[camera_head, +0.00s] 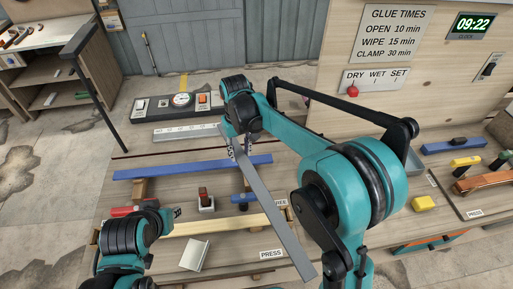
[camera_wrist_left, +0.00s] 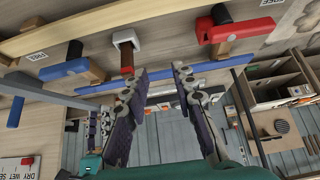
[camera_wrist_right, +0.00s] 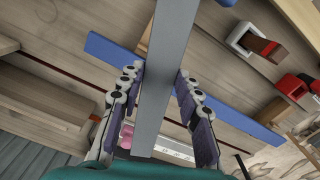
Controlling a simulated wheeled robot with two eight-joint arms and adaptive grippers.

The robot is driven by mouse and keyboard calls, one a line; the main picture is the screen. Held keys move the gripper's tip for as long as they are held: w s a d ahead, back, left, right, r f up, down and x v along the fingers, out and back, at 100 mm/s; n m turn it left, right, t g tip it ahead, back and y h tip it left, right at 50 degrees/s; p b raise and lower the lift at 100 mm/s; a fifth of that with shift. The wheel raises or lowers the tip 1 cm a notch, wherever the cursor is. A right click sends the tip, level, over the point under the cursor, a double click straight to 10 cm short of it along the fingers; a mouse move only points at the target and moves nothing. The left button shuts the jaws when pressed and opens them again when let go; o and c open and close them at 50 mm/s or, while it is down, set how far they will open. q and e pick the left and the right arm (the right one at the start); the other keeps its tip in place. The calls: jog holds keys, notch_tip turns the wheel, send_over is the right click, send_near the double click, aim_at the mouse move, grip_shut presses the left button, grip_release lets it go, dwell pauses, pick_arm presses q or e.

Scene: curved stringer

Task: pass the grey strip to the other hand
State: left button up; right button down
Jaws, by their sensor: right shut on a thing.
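The long grey strip (camera_head: 268,205) hangs slantwise over the bench in the head view, with its lower end toward the front. My right gripper (camera_head: 234,152) is shut on it near its far end. In the right wrist view the strip (camera_wrist_right: 166,62) runs between the two fingers of my right gripper (camera_wrist_right: 157,75). My left gripper (camera_head: 176,213) is to the left of the strip and apart from it. In the left wrist view my left gripper (camera_wrist_left: 160,72) has its fingers spread with nothing between them. The strip (camera_wrist_left: 45,96) shows at the left there.
A blue bar (camera_head: 165,171) lies across the bench behind my left gripper. A pale wooden strip (camera_head: 225,224), a red-handled clamp (camera_head: 206,199) and a white angled piece (camera_head: 195,254) are near it. A panel with a gauge (camera_head: 181,100) stands at the back.

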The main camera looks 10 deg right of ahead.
pick_arm(q)
jog(key=o, duration=0.5)
jog(key=shift+w+d+r, duration=0.1)
pick_arm(e)
jog(key=shift+a+f, duration=0.1)
jog(key=shift+a, duration=0.25)
pick_arm(q)
jog(key=shift+o, duration=1.4)
jog(key=w+d+r, duration=0.1)
jog(key=d, duration=0.3)
jog(key=w+d+r+g+h, duration=0.1)
jog(key=w+d, duration=0.1)
jog(key=d, duration=0.3)
jog(key=shift+w+d+r, duration=0.25)
jog(key=shift+w+r, duration=0.05)
jog(key=g, duration=0.2)
send_near(257, 184)
jog(key=a, duration=0.1)
jog(key=shift+h, duration=0.4)
jog(key=shift+x, duration=3.9)
jog(key=shift+s+d, duration=0.15)
jog(key=shift+d, duration=0.05)
